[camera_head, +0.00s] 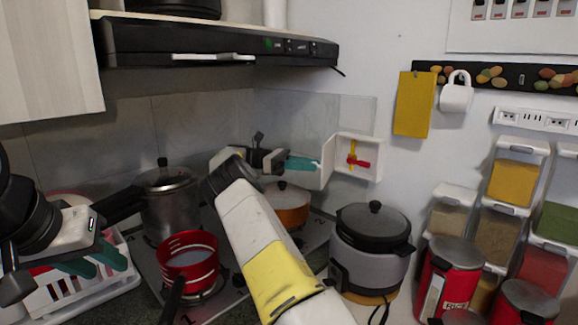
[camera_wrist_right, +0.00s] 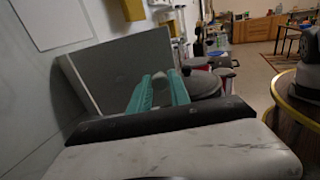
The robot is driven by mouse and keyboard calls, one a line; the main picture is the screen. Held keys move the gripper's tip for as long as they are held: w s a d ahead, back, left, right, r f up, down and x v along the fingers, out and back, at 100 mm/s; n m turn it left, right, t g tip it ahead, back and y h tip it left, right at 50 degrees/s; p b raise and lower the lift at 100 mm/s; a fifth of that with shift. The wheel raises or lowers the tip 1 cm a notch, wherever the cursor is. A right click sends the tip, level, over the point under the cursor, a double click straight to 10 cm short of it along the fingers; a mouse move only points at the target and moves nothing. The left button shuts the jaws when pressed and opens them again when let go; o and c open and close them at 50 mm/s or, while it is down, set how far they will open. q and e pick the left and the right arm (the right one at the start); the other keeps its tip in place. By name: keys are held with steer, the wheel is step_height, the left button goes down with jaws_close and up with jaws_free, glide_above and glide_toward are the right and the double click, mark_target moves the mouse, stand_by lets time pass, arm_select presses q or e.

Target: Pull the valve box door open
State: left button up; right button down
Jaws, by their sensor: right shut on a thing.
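The white valve box (camera_head: 369,150) is on the wall right of the stove corner. Its door (camera_head: 327,160) is at the left side and stands swung out, so the yellow valve (camera_head: 352,151) and red lever (camera_head: 359,163) inside show. My right gripper (camera_head: 304,164) has its teal fingertips at the door's outer side and is shut on the door. In the right wrist view the fingers (camera_wrist_right: 161,91) are in front of a grey panel; the exact contact is partly hidden. My left gripper (camera_head: 91,262) is open and empty, low at the left over the dish rack.
A steel pressure cooker (camera_head: 170,207), red pot (camera_head: 189,262) and orange pan (camera_head: 289,205) stand on the stove. A grey rice cooker (camera_head: 369,254) stands below the box. The range hood (camera_head: 215,47) overhangs. Red canisters (camera_head: 452,280) and spice dispensers (camera_head: 513,177) are at right.

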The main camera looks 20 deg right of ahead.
steer(key=c, duration=1.2)
jaws_free()
steer(key=shift+c, duration=0.2)
steer(key=shift+r, duration=0.1)
steer(key=s+a+r, duration=0.2)
steer(key=s+a, duration=0.1)
steer(key=s, duration=0.4)
steer(key=s+a+r, duration=0.3)
steer(key=s+a, duration=0.1)
steer(key=s, duration=0.3)
steer(key=shift+a, duration=0.2)
steer(key=shift+s, duration=0.1)
